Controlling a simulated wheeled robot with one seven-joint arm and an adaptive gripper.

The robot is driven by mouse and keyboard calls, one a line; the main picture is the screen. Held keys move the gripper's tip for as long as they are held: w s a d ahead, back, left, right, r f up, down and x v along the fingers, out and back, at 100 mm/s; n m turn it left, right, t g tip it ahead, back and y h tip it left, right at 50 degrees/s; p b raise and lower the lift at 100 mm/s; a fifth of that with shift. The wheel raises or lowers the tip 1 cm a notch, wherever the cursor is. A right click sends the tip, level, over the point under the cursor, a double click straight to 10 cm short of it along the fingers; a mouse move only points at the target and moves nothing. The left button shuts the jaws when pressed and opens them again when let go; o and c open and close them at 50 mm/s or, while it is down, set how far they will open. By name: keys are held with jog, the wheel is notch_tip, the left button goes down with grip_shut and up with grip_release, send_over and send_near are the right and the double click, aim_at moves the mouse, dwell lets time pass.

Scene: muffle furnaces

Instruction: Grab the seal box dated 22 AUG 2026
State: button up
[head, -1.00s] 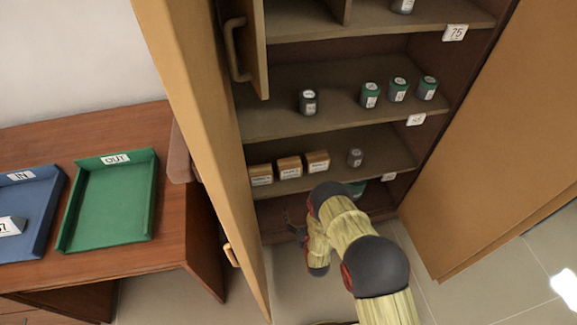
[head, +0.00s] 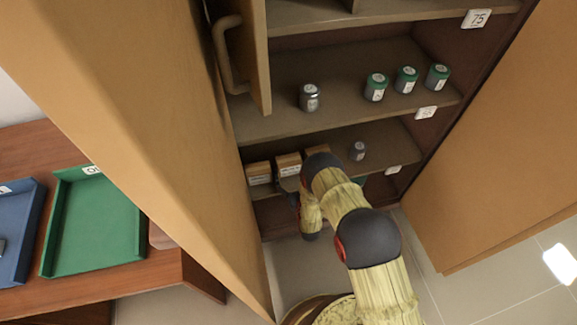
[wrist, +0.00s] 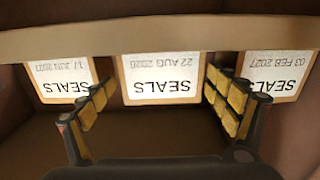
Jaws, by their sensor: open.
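The seal box marked 22 AUG 2026 (wrist: 160,78) is in the middle of the wrist view, its label upside down there. It is the middle one of three small brown boxes on a cabinet shelf, and it also shows in the head view (head: 289,161). My gripper (wrist: 160,88) is open and empty, its two fingers framing this box left and right. I cannot tell whether the fingertips are beside the box or still in front of it. In the head view my gripper (head: 288,186) is at the shelf's front, low in front of the boxes.
In the wrist view, a seal box marked 17 JUN 2027 (wrist: 60,80) is on the left and one marked 03 FEB 2027 (wrist: 277,75) on the right, with narrow gaps. A grey jar (head: 357,151) stands on the same shelf. The open cabinet door (head: 130,130) rises at left.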

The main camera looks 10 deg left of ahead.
aim_at(291, 170)
jog(key=b+x, duration=0.1)
jog(key=x, duration=0.3)
jog(key=shift+a+f+b, duration=0.1)
jog(key=shift+a+b, duration=0.05)
jog(key=shift+b, duration=0.2)
jog(key=shift+c, duration=0.7)
jog(key=c, duration=0.9)
jog(key=shift+c, duration=0.3)
